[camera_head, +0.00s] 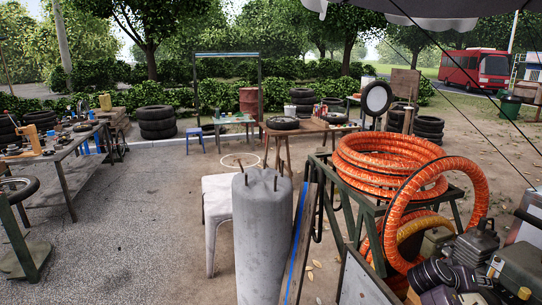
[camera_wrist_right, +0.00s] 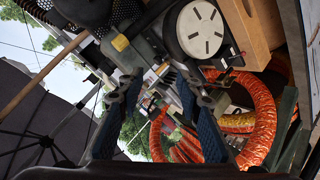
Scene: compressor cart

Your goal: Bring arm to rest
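My right gripper (camera_wrist_right: 158,82) shows in the right wrist view, with its two blue-padded fingers spread apart and nothing held between them. Beyond the fingertips is dark machinery with a round white slotted disc (camera_wrist_right: 203,28) at the upper right. An orange hose coil (camera_wrist_right: 262,118) lies to the right of the fingers; it also shows in the head view (camera_head: 390,162). In the head view I cannot make out the right gripper among the dark parts at the lower right. My left gripper is not in view.
The orange coils rest on a green metal frame (camera_head: 376,222). A grey upright cylinder (camera_head: 263,240) and a white stool (camera_head: 216,193) stand in the middle. A workbench (camera_head: 75,150) with tools is at left, and stacked tyres (camera_head: 156,122) stand behind. Paved ground at left is clear.

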